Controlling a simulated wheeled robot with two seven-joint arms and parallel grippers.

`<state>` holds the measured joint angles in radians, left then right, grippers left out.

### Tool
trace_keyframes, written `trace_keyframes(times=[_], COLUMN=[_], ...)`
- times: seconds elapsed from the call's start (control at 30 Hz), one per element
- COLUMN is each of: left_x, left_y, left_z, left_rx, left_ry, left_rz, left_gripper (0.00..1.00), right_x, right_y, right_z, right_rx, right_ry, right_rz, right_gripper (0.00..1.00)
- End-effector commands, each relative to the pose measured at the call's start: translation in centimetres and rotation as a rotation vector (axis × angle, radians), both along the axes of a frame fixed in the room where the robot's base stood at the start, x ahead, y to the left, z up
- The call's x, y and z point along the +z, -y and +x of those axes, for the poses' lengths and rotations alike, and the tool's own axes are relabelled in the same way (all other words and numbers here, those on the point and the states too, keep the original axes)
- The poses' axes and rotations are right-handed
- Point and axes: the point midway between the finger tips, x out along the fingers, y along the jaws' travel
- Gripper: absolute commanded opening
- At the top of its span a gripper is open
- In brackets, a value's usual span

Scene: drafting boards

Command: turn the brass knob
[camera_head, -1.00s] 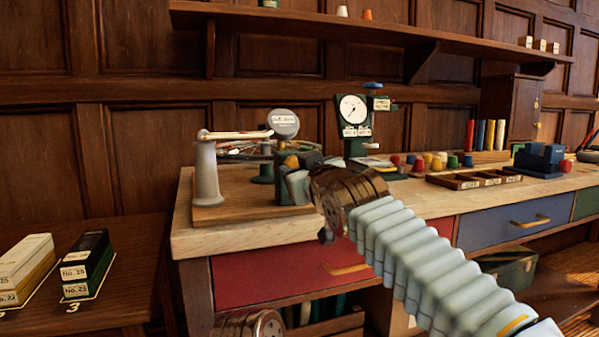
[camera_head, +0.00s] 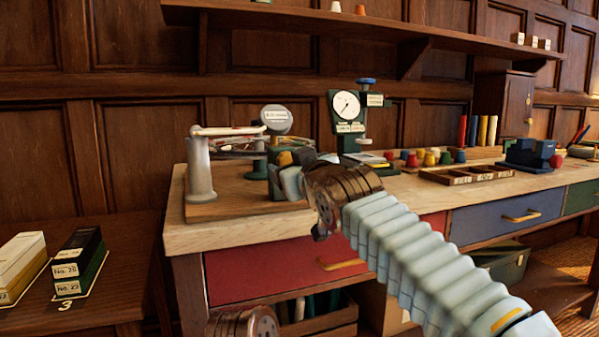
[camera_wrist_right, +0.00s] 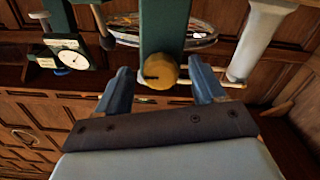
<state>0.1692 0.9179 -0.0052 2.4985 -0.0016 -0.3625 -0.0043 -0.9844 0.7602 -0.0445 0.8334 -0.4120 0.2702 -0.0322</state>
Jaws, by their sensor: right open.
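The brass knob (camera_head: 285,159) sits on the front of a dark green fixture (camera_head: 309,156) on a wooden base at the bench's left end. In the right wrist view the round, yellowish knob (camera_wrist_right: 160,71) lies between my right gripper's two blue fingers (camera_wrist_right: 159,69), with a gap showing on each side. My right gripper (camera_head: 287,180) is open in front of the fixture and partly covers the knob in the head view. Contact cannot be told.
A pale post (camera_head: 200,168) with a horizontal arm stands left of the fixture. A round grey labelled disc (camera_head: 276,119) is above it. A dial gauge (camera_head: 346,105) stands behind, to the right. Coloured pegs and a divided wooden tray (camera_head: 466,176) lie farther right.

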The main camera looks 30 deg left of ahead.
Motion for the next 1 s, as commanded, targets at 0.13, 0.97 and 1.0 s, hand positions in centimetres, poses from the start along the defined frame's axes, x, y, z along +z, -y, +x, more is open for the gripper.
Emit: trace_keyframes(times=[0.13,0.97,1.0], left_x=[-1.7,-5.4,-5.4], left_y=[0.1,0.6,0.6], left_z=[0.0,-0.2,-0.2], left_rx=[-0.001,-0.009,-0.009], left_ry=[-0.001,-0.01,-0.01], left_rz=[-0.002,-0.014,-0.014], left_gripper=[0.0,0.0,0.0], right_x=[-0.4,-0.1,-0.1], right_y=[1.7,10.3,10.3], right_z=[-1.4,-8.8,-8.8], right_rx=[0.0,-0.001,0.0], right_ry=[0.002,-0.001,-0.001], right_rz=[0.002,-0.001,-0.001], right_gripper=[0.69,0.69,0.69])
